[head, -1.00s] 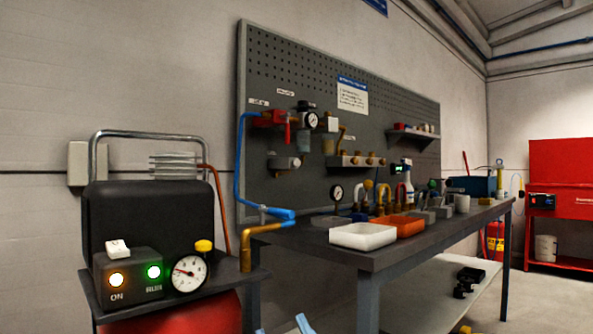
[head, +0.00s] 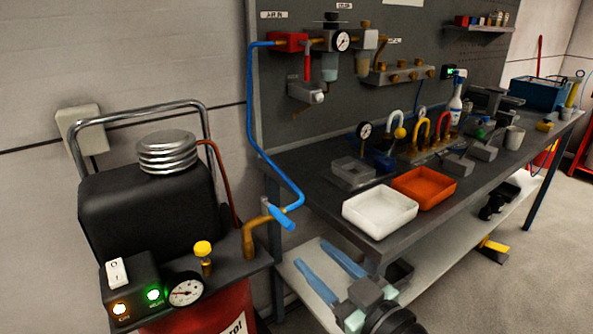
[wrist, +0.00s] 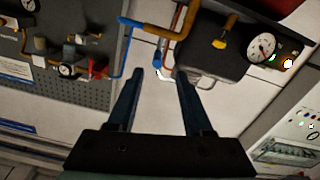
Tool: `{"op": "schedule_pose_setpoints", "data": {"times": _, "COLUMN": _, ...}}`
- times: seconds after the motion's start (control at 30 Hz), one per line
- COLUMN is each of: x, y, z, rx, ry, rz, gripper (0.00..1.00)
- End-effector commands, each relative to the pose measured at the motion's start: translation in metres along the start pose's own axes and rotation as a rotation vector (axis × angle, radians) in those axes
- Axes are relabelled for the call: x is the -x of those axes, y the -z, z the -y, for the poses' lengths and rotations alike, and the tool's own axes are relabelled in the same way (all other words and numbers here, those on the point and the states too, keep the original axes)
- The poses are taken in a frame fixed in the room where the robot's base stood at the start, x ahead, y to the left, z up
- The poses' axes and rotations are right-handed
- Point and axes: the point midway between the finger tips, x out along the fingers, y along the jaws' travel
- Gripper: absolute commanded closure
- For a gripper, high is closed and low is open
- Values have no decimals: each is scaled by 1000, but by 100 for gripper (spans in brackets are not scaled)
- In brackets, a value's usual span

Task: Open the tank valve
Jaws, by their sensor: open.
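A brass outlet pipe (head: 250,238) rises from the tank's platform and bends right. A blue lever (head: 280,217) sits where it meets the blue hose, slanting down to the right; it looks like the tank valve handle. My gripper (head: 310,252) is open and empty, below and right of the lever and apart from it. In the wrist view, my open gripper (wrist: 160,79) has the wall behind its fingers.
The compressor (head: 150,205) has a yellow knob (head: 203,248), a gauge (head: 186,291) and a lit switch box (head: 130,286). The workbench (head: 330,212) stands to the right, with a white tray (head: 380,231) and an orange tray (head: 424,204) near its front edge. The bench leg is close to my gripper.

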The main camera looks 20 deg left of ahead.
Motion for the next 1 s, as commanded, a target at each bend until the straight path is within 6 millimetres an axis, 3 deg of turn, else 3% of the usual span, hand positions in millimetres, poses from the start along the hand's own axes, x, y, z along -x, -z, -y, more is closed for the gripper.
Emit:
{"op": "schedule_pose_setpoints", "data": {"times": 0.03, "x": 1, "y": 8, "z": -1, "rx": -4, "ry": 7, "rz": -4, "gripper": 49}}
{"op": "schedule_pose_setpoints", "data": {"times": 0.27, "x": -7, "y": 8, "z": 2, "rx": -5, "ry": 22, "rz": -15, "gripper": 49}}
{"op": "schedule_pose_setpoints", "data": {"times": 0.7, "x": -92, "y": 10, "z": 3, "rx": -5, "ry": 21, "rz": -14, "gripper": 49}}
{"op": "schedule_pose_setpoints", "data": {"times": 1.0, "x": -125, "y": 10, "z": 3, "rx": -4, "ry": 19, "rz": -14, "gripper": 49}}
